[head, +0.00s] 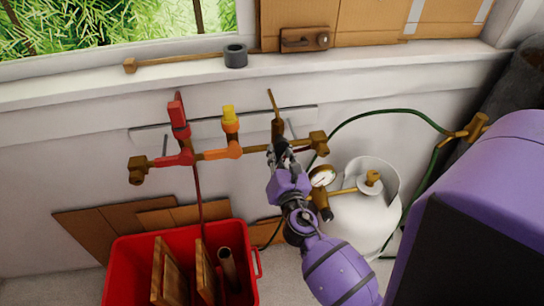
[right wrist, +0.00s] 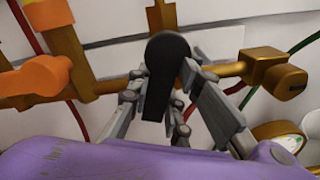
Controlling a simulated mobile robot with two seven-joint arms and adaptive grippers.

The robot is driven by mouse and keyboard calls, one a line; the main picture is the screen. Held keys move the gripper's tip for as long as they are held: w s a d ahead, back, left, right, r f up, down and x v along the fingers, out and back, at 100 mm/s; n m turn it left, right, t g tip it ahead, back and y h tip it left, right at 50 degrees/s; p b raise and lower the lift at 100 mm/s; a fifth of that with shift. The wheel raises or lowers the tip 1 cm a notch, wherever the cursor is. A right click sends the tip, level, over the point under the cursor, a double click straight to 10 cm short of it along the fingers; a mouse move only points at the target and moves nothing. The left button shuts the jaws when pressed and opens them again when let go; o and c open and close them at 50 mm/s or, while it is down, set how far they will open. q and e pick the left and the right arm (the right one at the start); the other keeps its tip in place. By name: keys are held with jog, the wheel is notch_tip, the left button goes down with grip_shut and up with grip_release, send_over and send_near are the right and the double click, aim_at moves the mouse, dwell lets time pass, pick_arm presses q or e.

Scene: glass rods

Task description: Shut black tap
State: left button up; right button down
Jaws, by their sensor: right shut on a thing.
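The black tap (right wrist: 166,72) is a dark lever with a rounded top, seen between my gripper's fingers in the right wrist view. It sits on the brass pipe manifold (head: 302,146), at the right-hand branch; in the head view my gripper mostly hides it. My right gripper (head: 281,148) is shut on the black tap, with its grey fingers on either side of the lever in the wrist view (right wrist: 168,95). The lever looks upright in the wrist view; its exact turn is hard to tell. My left gripper is not in view.
A white gas cylinder (head: 362,225) with a gauge (head: 322,176) and green hose (head: 395,113) is at right. A red crate (head: 128,268) stands below left.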

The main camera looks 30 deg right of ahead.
jog(key=shift+w+a+m, duration=0.1)
jog(key=shift+a+m, duration=0.25)
jog(key=shift+m, duration=0.65)
jog(key=m, duration=0.3)
jog(key=r+m, duration=0.1)
jog(key=shift+w+a+m+b, duration=0.2)
jog(key=shift+a+m+b, duration=0.1)
jog(key=shift+a+b, duration=0.05)
jog(key=shift+a+r+m, duration=0.15)
jog(key=shift+r+m, duration=0.15)
jog(key=shift+m, duration=0.6)
jog(key=m, duration=0.2)
jog(key=r+m, duration=0.1)
jog(key=shift+w+a+m, duration=0.1)
jog(key=shift+m, duration=0.3)
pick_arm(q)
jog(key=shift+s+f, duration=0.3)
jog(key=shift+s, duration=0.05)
pick_arm(e)
jog(key=shift+r+m, duration=0.25)
jog(key=shift+m, duration=0.45)
pick_arm(q)
jog(key=shift+p, duration=0.3)
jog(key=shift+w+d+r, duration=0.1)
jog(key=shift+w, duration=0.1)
